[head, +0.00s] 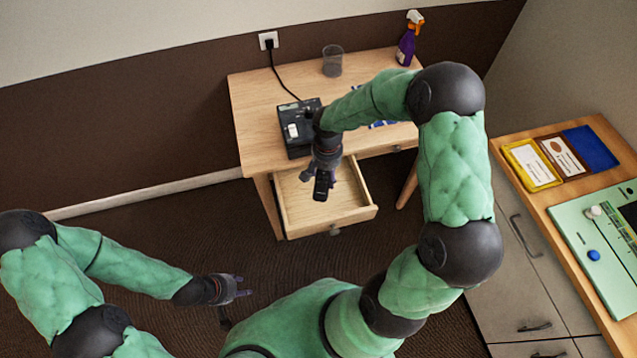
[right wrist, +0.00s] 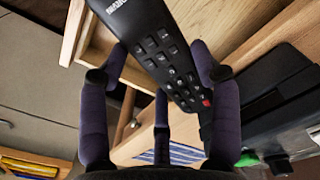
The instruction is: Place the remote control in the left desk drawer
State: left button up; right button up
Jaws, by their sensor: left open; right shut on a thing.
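The remote control (right wrist: 160,50) is black with grey buttons and one red button. My right gripper (right wrist: 160,85) is shut on it in the right wrist view. In the head view the remote (head: 322,186) hangs below my right gripper (head: 320,172), over the open left desk drawer (head: 360,213). The drawer is pulled out, and the part of its inside that shows is bare wood. The remote appears apart from the drawer floor, but its exact height is hard to tell. My left gripper (head: 232,290) is open and empty, low over the dark floor, left of the desk.
The wooden desk (head: 258,90) holds a black device (head: 290,135) with a cord, a clear cup (head: 332,60) and a purple spray bottle (head: 406,46). My right arm hides part of the desktop. A side counter (head: 520,185) with coloured trays stands at right.

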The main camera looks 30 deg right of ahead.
notch_tip(320, 180, down, 12)
jog(key=b, duration=0.3)
jog(key=shift+r, duration=0.1)
jog(key=w, duration=0.1)
jog(key=w+b, duration=0.1)
jog(key=w+d+f+b, duration=0.1)
jog(key=w, duration=0.1)
jog(key=shift+f, duration=0.15)
jog(key=shift+s+f, duration=0.1)
jog(key=shift+f, duration=0.05)
jog(key=o, duration=1.2)
